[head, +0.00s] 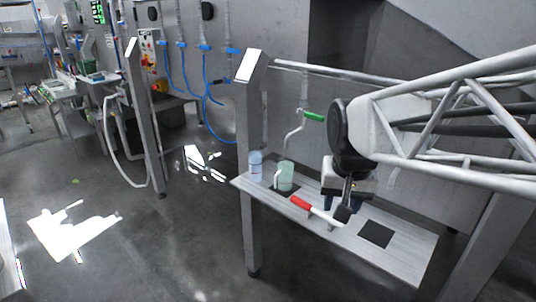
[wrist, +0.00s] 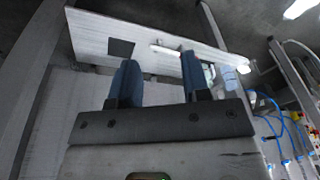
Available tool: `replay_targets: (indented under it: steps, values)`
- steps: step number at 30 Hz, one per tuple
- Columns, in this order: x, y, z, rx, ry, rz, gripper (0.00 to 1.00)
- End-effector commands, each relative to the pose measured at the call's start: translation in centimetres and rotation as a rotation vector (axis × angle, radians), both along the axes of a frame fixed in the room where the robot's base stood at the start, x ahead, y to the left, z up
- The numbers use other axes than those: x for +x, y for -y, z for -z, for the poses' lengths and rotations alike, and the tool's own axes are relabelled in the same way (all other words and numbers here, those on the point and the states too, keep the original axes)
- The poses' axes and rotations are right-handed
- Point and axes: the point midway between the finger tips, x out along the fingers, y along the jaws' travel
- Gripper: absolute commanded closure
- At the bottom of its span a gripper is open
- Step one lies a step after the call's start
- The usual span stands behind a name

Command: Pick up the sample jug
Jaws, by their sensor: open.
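The sample jug (head: 285,176), pale green with a handle on its left side, stands upright on a dark square near the left end of the narrow metal shelf (head: 410,250). In the wrist view the jug (wrist: 208,71) is partly hidden behind the right finger. My gripper (head: 341,204) is to the right of the jug, apart from it, over the middle of the shelf. Its two blue fingers are spread with nothing between them; the open gripper (wrist: 156,58) also shows in the wrist view.
A clear bluish container (head: 255,165) stands left of the jug. A red-handled white tool (head: 315,209) lies on the shelf below my gripper. A bare dark square (head: 376,234) is to the right. A tap with a green handle (head: 313,117) is on the wall behind.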

Motion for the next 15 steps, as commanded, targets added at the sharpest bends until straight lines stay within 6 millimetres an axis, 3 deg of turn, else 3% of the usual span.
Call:
replay_targets:
  steps: [15]
  values:
    - [14.0,-1.9,-1.0,0.039,-0.057,0.222,0.57]
